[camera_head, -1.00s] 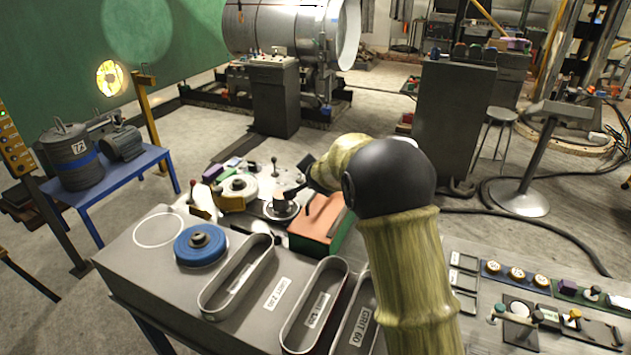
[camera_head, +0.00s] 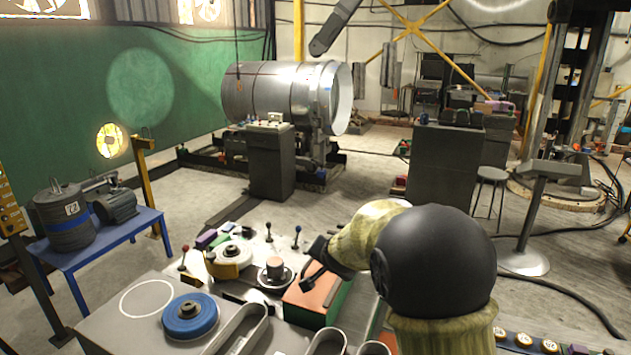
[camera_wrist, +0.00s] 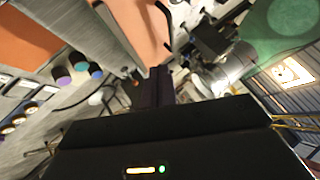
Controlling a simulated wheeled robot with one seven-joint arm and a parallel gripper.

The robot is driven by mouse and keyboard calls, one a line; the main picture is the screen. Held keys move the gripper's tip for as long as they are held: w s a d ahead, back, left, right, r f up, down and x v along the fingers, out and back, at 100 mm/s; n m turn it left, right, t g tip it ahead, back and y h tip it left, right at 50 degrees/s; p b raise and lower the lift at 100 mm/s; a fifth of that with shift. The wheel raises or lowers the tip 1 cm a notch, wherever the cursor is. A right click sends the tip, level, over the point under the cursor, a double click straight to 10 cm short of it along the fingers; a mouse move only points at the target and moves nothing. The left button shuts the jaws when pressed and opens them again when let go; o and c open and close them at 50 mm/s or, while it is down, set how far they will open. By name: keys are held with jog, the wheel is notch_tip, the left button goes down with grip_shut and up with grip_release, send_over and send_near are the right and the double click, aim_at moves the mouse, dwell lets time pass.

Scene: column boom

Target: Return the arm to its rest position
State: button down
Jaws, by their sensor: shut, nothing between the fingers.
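My arm, in a yellowish sleeve with a black elbow ball, reaches over the bench in the head view. My gripper (camera_head: 306,282) is at its end, dark and small, with its jaws shut and empty. It is over or close to the orange-topped green box (camera_head: 313,297); I cannot tell whether they touch. A small cup-like part on a round plate (camera_head: 275,273) is just left of the gripper. In the wrist view my gripper (camera_wrist: 160,80) shows as dark fingers close together, with nothing seen between them.
The grey bench (camera_head: 110,325) carries a blue disc (camera_head: 190,317), slotted trays (camera_head: 245,330) and upright levers (camera_head: 297,237). A blue table (camera_head: 95,255) with a motor (camera_head: 115,207) stands left. A stool (camera_head: 490,190) and a pedestal (camera_head: 535,215) stand right. Open floor lies behind the bench.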

jog(key=s+d+f+n+g, duration=0.2)
jog(key=s+d, duration=0.2)
jog(key=s, duration=0.6)
jog(key=s+d+f+n+g+h, duration=0.1)
jog(key=s+d+f+n+g, duration=0.1)
jog(key=s, duration=0.7)
jog(key=s+d+f+n+g, duration=0.2)
jog(key=s+d+f, duration=0.1)
jog(key=s+d, duration=0.4)
jog(key=s, duration=0.3)
jog(key=shift+s+f+g+h, duration=0.3)
jog(key=shift+s+f+g, duration=0.05)
jog(key=shift+g, duration=0.05)
jog(key=c, duration=2.1)
grip_release()
